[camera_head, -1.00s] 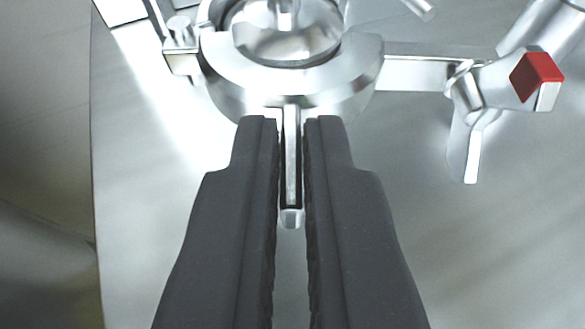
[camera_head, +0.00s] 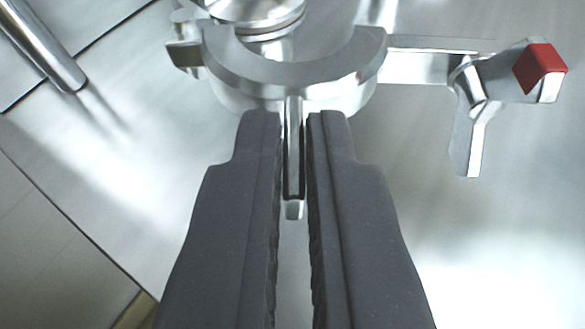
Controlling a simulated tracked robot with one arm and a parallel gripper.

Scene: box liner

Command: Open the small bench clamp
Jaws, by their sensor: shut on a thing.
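The small bench clamp shows in the camera view as a shiny half-ring jaw (camera_head: 292,72) at the top middle. A thin metal tab (camera_head: 293,150) sticks out from it toward me. My gripper (camera_head: 294,130) is shut on this tab, one dark finger on each side, and the tab's end shows between them. A metal arm (camera_head: 420,66) runs right from the jaw to a wing-shaped lever (camera_head: 470,135) and a red-tipped end (camera_head: 540,68). A round metal piece (camera_head: 255,12) sits behind the jaw, cut off by the top edge. The rest of the clamp is out of view.
A metal rod (camera_head: 42,45) lies at the upper left. The steel surface (camera_head: 130,190) has a diagonal edge at the lower left, with a darker area beyond it. Bare steel lies to the right of my gripper.

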